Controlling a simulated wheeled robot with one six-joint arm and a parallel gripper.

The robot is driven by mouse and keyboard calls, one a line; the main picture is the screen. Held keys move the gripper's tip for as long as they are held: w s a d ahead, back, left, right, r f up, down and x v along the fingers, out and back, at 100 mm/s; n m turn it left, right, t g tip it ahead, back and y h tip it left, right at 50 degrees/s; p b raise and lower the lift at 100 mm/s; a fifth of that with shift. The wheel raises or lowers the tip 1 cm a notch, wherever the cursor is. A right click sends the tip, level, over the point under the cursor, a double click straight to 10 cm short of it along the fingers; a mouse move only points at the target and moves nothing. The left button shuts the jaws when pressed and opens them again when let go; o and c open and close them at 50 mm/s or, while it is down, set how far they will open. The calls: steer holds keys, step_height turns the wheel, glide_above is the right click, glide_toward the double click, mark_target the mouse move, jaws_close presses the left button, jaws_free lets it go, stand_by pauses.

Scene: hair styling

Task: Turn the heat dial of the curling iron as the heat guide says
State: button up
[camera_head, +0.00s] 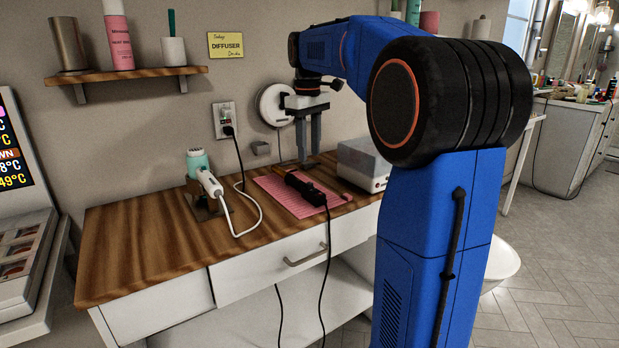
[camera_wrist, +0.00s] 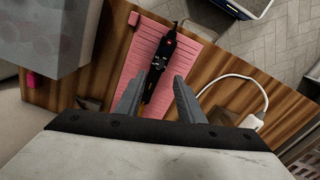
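The curling iron (camera_head: 306,188) lies on a ribbed pink mat (camera_head: 270,184) on the wooden counter, its black handle toward the front edge. In the wrist view its black body (camera_wrist: 158,62) shows a small red spot; I cannot make out the dial's setting. My gripper (camera_head: 309,156) hangs above the mat with its fingers pointing down. In the wrist view the fingers (camera_wrist: 157,90) are apart, with nothing held between them. A board with coloured °C lines (camera_head: 14,145), perhaps the heat guide, is cut off at the left edge; only parts of its numbers show.
A yellow "DIFFUSER" note (camera_head: 226,45) and a shelf (camera_head: 125,75) are on the wall. The counter's left part is clear.

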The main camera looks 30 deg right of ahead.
mark_target(310, 183)
step_height(310, 183, down, 9)
steer(key=shift+d+f, duration=0.1)
stand_by(0.3)
jaws_close()
